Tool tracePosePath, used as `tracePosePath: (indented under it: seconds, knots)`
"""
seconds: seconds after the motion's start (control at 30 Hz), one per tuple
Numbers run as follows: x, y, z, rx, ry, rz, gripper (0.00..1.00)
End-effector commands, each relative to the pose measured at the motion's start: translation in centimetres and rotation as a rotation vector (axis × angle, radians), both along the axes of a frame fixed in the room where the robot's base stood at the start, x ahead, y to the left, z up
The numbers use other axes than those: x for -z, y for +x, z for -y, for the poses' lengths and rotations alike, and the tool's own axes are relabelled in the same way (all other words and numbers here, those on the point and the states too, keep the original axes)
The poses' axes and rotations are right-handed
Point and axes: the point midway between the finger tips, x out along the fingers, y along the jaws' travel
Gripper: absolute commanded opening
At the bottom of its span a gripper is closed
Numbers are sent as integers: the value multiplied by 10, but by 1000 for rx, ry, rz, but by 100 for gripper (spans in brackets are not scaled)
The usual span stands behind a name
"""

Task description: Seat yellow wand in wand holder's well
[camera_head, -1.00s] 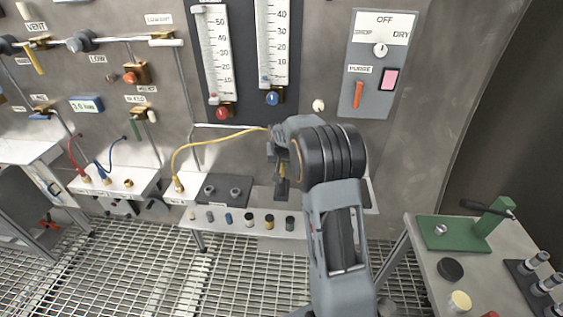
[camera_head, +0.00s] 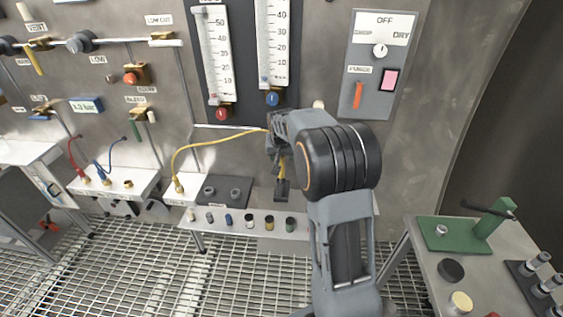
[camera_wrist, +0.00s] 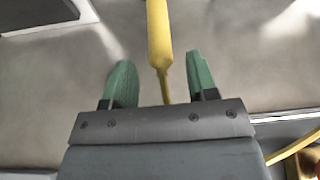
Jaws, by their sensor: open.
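The yellow wand (camera_wrist: 159,40) passes between the two green fingers of my gripper (camera_wrist: 161,76) in the wrist view, with a visible gap on each side. The fingers stand apart and neither touches it there. In the head view, a short yellow piece of the wand (camera_head: 282,167) shows below my gripper (camera_head: 275,150), just above a dark block, apparently the wand holder (camera_head: 282,190). My gripper and arm partly cover this area, so I cannot tell how deep the wand sits in the well.
A yellow hose (camera_head: 190,150) arcs from a brass fitting on the left shelf to my gripper. A dark two-knob block (camera_head: 228,190) lies left of the holder. Several small cylinders line the shelf front. A table with a green press (camera_head: 465,230) stands at right.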

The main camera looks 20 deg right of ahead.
Motion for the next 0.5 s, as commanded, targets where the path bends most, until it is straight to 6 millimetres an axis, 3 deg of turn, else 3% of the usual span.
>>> tracePosePath:
  seconds: [0.2, 0.5]
  knots:
    - [-37, -14, -6, 0, 0, 2, 53]
    - [-66, -33, -15, -15, 0, -1, 53]
